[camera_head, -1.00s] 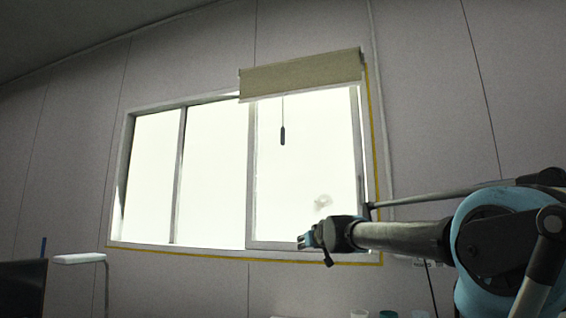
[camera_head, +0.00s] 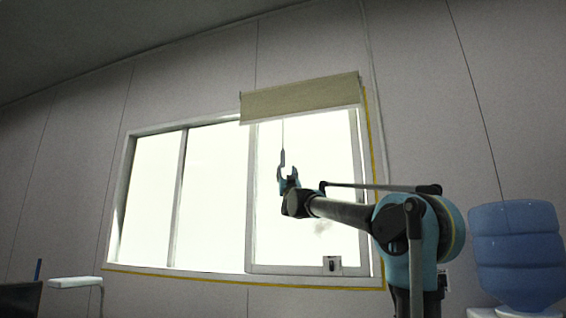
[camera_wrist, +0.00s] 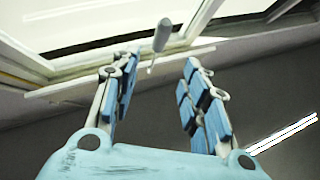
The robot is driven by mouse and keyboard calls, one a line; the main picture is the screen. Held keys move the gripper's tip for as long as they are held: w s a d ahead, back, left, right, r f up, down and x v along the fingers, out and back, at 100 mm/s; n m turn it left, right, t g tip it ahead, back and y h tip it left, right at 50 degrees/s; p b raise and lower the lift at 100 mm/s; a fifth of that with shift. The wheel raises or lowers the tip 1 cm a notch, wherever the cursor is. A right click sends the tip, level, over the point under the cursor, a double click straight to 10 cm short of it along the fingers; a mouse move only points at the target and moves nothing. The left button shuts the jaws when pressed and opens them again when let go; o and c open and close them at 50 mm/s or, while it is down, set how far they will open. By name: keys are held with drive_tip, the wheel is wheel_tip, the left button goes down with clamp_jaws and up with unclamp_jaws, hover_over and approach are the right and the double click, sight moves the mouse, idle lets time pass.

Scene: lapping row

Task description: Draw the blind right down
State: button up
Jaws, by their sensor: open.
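The beige blind (camera_head: 300,98) is rolled up at the top of the right part of the window, its lower edge slightly tilted. A thin cord hangs from it and ends in a slim grey pull handle (camera_head: 282,157). My gripper (camera_head: 287,177) is just below the handle, overlapping its lower end in the head view. In the wrist view the pull handle (camera_wrist: 161,35) shows between and beyond the fingertips, with clear space on both sides. My gripper (camera_wrist: 158,68) is open and empty there, its blue-padded fingers spread. I cannot tell the exact depth between handle and fingers.
The bright window (camera_head: 210,195) has white frames and a yellow border. A small dark-and-white item (camera_head: 332,265) is at its lower right. A large blue water bottle (camera_head: 517,255) stands at right. A white lamp (camera_head: 75,283) is at lower left.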

sight(283, 159)
drive_tip(key=x, duration=1.6)
drive_tip(key=shift+f, duration=0.1)
clamp_jaws()
